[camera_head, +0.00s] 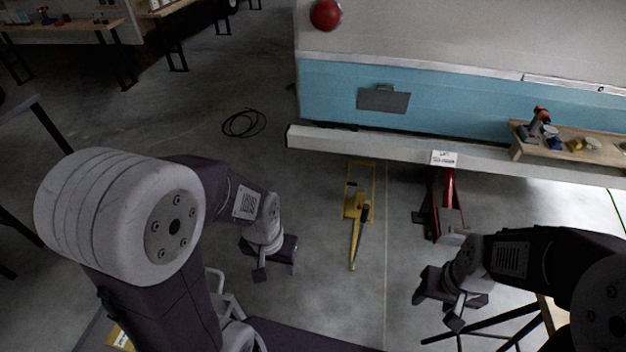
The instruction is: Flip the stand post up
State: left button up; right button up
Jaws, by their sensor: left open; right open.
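A yellow metal stand (361,188) lies on the concrete floor in front of the camper, in the middle of the view. A long yellow bar (355,245), which looks like its post, points toward me and appears to lie low; a small dark part sits near its joint. My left gripper (276,271) is open and empty, to the left of the yellow bar and apart from it. My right gripper (437,310) is open and empty, to the right and nearer to me, apart from the bar.
A red jack-like device (448,206) stands right of the yellow stand, by the camper's bumper (400,146). The blue and white camper (450,100) blocks the back. A wooden shelf with tools (555,144) is at right. A black cable (243,124) lies on open floor at left.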

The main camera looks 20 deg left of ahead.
aim_at(363, 183)
jog(key=i+l+u, duration=0.1)
jog(key=i+u, duration=0.2)
jog(key=i+l+u, duration=0.3)
jog(key=i, duration=0.2)
jog(key=i+j+u, duration=0.3)
jog(key=i+u, duration=0.15)
jog(key=i, duration=0.2)
jog(key=i+u, duration=0.4)
jog(key=i, duration=0.25)
jog(key=i+j+z, duration=0.15)
jog(key=z, duration=0.35)
jog(key=i+j+z, duration=0.25)
jog(key=z, duration=0.2)
jog(key=i+j+z, duration=0.2)
jog(key=z, duration=0.3)
jog(key=j, duration=0.1)
